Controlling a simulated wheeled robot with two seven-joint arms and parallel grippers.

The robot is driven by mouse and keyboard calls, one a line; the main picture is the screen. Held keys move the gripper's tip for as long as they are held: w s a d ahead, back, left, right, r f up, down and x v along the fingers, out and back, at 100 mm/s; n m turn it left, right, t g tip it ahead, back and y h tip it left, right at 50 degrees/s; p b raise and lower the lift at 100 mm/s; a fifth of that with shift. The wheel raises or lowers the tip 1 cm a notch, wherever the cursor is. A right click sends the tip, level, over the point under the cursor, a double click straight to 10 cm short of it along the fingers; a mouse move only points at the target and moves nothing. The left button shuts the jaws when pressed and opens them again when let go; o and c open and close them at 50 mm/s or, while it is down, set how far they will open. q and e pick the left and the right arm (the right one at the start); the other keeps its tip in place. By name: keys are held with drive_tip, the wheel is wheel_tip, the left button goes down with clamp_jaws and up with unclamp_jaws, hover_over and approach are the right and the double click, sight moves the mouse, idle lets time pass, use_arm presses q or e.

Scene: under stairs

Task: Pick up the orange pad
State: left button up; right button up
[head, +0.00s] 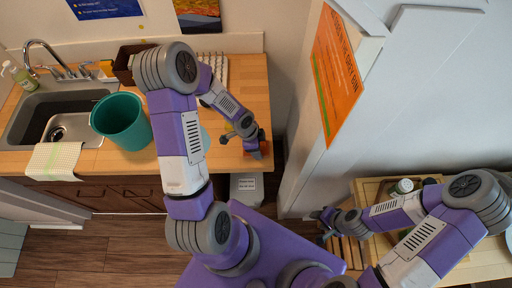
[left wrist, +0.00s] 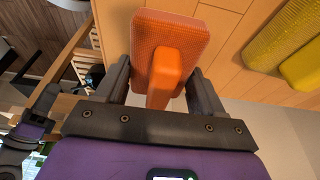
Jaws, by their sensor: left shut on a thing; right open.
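The orange pad (left wrist: 192,38) has a flat textured face and a raised orange grip. It fills the upper middle of the left wrist view, between the two dark fingers of my left gripper (left wrist: 160,82), which is shut on it. In the head view a small part of the orange pad (head: 262,136) shows beside my left gripper (head: 248,142), at the right end of the wooden counter. Whether the pad touches the counter I cannot tell. My right gripper (head: 328,218) is open and empty, beside the slatted wooden stand at lower right.
The wooden counter (head: 100,160) holds a teal bucket (head: 122,122), a sink (head: 52,115) and a cloth (head: 54,161). Yellow items (left wrist: 268,45) lie near the pad. A white wall with an orange sign (head: 335,72) stands right of the counter.

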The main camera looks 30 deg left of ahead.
use_arm(q)
drive_tip(key=shift+r, duration=0.1)
wheel_tip(320, 180, up, 10)
drive_tip(key=shift+f+p, duration=0.1)
drive_tip(key=shift+p, duration=0.85)
